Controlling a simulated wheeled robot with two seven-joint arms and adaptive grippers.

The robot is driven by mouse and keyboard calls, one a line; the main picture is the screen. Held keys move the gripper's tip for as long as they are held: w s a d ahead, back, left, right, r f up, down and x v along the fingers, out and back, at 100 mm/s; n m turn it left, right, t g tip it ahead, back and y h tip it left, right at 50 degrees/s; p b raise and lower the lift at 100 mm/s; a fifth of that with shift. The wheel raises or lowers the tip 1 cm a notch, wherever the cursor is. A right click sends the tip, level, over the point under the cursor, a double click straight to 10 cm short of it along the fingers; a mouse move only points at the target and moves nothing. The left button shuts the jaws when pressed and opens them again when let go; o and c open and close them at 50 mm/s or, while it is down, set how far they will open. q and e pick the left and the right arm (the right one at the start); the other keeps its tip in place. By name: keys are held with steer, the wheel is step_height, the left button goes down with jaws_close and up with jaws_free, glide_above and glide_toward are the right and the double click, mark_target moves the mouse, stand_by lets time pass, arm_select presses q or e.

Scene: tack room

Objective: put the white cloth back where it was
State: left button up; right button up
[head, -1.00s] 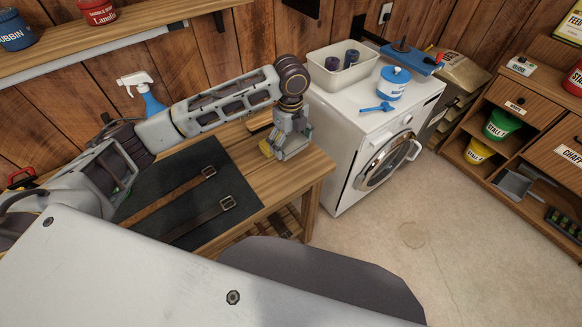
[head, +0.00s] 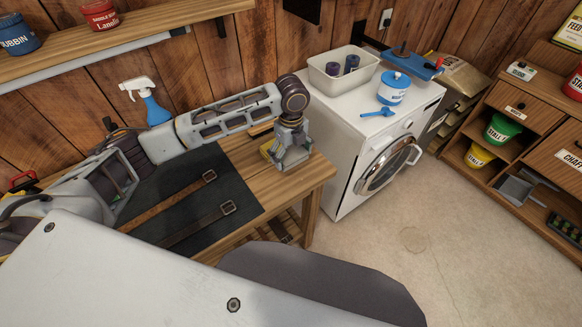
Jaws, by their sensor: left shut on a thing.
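My left gripper (head: 288,156) points down just over the right end of the wooden workbench (head: 314,176). It is shut on a pale thing that looks like the white cloth. The fingers and wrist hide most of it, and its edges are hard to tell from the grey gripper. I cannot tell whether it touches the bench top. My right gripper is out of the picture.
A dark mat (head: 234,182) with two leather straps lies on the bench, with a spray bottle (head: 149,105) behind. A white washing machine (head: 350,133) stands to the right, carrying a cream bin (head: 325,80), a blue-lidded tub (head: 393,91) and a blue scoop (head: 377,113). The floor is clear.

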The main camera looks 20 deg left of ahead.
mark_target(291, 172)
arm_select(q)
steer(key=shift+f, duration=0.8)
steer(key=shift+f, duration=2.5)
steer(key=shift+f, duration=0.1)
steer(key=o, duration=0.8)
steer(key=shift+r, duration=6.15)
steer(key=shift+f, duration=0.1)
